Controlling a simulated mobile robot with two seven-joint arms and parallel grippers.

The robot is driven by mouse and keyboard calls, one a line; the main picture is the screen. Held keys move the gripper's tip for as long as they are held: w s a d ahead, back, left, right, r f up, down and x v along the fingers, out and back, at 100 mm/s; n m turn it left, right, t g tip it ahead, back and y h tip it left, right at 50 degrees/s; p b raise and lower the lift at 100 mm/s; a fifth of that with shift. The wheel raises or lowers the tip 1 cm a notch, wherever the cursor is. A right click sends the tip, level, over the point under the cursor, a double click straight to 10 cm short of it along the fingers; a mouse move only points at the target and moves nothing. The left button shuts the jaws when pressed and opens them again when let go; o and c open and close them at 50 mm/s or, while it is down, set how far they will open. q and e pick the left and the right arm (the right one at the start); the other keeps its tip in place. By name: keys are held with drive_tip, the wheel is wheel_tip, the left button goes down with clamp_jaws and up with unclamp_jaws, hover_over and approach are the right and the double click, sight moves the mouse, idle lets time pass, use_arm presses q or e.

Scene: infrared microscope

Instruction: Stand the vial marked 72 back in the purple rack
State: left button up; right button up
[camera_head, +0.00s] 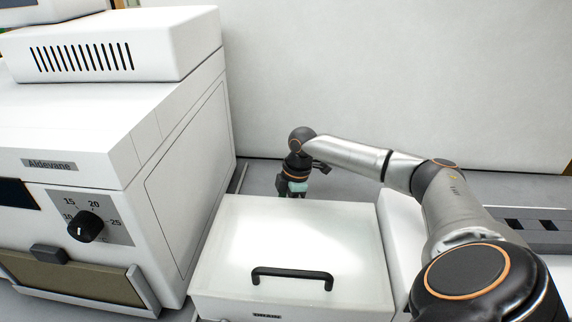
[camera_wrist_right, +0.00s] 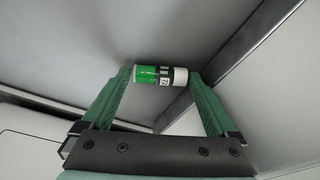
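The vial marked 72 (camera_wrist_right: 160,75) shows in the right wrist view, lying on its side, with a green section at the left and a dark and white label. My right gripper (camera_wrist_right: 161,76) has its two green fingers spread, with one fingertip beside each end of the vial. Narrow gaps seem to separate the fingertips from the vial. In the head view my right gripper (camera_head: 296,190) points down behind the white lidded box, which hides its fingertips and the vial. The purple rack and my left gripper are not in view.
The white box (camera_head: 225,255) with a black handle (camera_head: 292,273) stands in front of my right gripper. A large white instrument (camera_head: 150,130) with a dial stands at the left. A white wall (camera_head: 400,70) is behind. A grey slotted block (camera_head: 540,225) is at the right.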

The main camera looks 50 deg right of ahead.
drive_tip(key=r, duration=0.4)
drive_tip(key=d+r+p, duration=0.1)
drive_tip(key=r, duration=0.3)
drive_tip(key=s+d+r, duration=0.1)
drive_tip(key=r, duration=0.3)
drive_tip(key=shift+p, duration=0.3)
